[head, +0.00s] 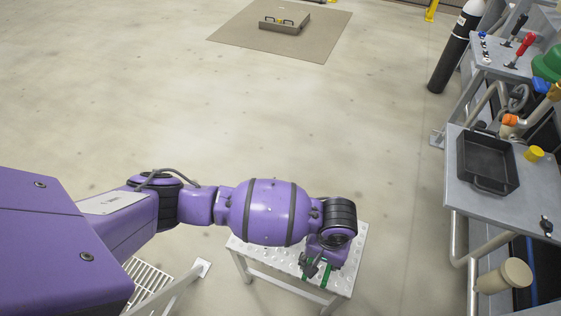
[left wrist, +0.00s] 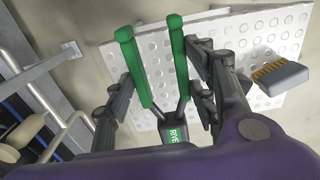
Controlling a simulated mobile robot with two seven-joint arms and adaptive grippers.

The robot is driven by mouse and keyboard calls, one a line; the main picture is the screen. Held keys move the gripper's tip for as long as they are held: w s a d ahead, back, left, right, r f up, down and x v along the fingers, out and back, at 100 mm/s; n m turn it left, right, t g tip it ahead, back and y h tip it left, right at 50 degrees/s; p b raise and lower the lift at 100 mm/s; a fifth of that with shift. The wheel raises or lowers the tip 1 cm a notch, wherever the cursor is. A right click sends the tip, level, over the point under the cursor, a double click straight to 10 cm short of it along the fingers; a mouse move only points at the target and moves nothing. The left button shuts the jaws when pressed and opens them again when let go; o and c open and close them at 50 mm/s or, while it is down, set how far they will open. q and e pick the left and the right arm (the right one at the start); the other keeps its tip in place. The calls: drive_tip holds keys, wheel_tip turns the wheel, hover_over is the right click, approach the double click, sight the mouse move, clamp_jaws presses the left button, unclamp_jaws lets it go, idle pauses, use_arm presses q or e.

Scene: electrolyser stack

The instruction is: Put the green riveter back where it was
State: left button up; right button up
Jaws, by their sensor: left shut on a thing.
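The green riveter (left wrist: 135,65) shows in the left wrist view with its two green handles and a dark body marked with letters. My left gripper (left wrist: 160,78) is shut on it, one dark finger on each side of the handles. In the head view my left gripper (head: 318,264) is over the metal step stool (head: 284,262), and part of the riveter (head: 327,272) shows green beside it. The stool's studded top (left wrist: 260,40) lies behind the riveter in the left wrist view. I cannot tell whether the riveter touches it. My right gripper is in neither view.
A brush (left wrist: 280,76) with tan bristles lies on the stool top. At right, a grey bench (head: 520,200) holds a dark tray (head: 486,160) and a yellow cap (head: 534,153). A black cylinder (head: 455,50) stands behind. The floor ahead is clear up to a brown mat (head: 235,35).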

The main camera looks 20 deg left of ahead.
use_arm(q)
drive_tip(key=w+f, duration=0.2)
drive_tip(key=w+d+f+b, duration=0.1)
drive_tip(key=w+f, duration=0.2)
drive_tip(key=shift+w+d+f+b, duration=0.1)
drive_tip(key=shift+w+d+b, duration=0.1)
drive_tip(key=shift+w+b, duration=0.1)
drive_tip(key=shift+w+d+f, duration=0.15)
drive_tip(key=shift+w+f, duration=0.4)
drive_tip(key=shift+f, duration=0.1)
wheel_tip(320, 180, down, 3)
drive_tip(key=shift+r+b, duration=0.1)
drive_tip(key=shift+b, duration=0.4)
drive_tip(key=o, duration=0.9)
drive_tip(key=shift+s, duration=0.1)
drive_tip(key=shift+c, duration=0.2)
